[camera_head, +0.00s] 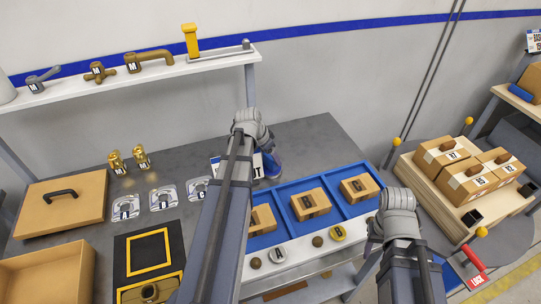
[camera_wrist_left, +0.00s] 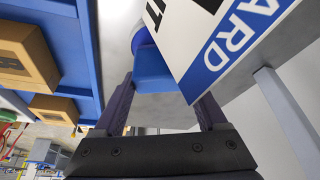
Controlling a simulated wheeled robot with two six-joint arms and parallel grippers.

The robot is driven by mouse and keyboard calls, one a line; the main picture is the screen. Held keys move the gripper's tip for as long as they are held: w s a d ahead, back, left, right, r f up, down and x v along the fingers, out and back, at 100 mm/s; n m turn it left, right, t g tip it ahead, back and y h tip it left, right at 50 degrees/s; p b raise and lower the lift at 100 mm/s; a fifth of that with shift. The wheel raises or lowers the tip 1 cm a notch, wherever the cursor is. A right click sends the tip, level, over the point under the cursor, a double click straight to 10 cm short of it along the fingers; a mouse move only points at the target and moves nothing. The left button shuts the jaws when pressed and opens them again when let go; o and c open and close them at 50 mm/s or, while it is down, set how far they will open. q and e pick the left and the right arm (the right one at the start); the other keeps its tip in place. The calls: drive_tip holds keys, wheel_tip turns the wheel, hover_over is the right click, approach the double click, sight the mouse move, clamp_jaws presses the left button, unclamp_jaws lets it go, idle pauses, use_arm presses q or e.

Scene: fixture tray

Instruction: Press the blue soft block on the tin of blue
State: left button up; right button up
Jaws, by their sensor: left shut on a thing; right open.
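A blue soft block (camera_wrist_left: 155,72) is held between the fingers of my left gripper (camera_wrist_left: 165,88) in the left wrist view. Just beyond the block is the rounded rim of a blue thing (camera_wrist_left: 141,38), perhaps the tin of blue; whether the two touch is unclear. My left arm hides the rest. My right gripper (camera_head: 373,240) is at the front right of the blue tray, its fingers mostly hidden behind its wrist.
The blue tray (camera_head: 330,209) holds several small cardboard boxes. The lettered card (camera_wrist_left: 215,45) stands close to my left gripper. Clear lettered plates (camera_head: 163,198) and brass fittings (camera_head: 141,157) lie to the left. The grey tabletop (camera_head: 312,139) behind the tray is bare.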

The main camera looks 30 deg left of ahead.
use_arm(q)
drive_tip(key=shift+r+p, duration=2.85)
drive_tip(key=shift+r, duration=0.35)
drive_tip(key=shift+r, duration=0.1)
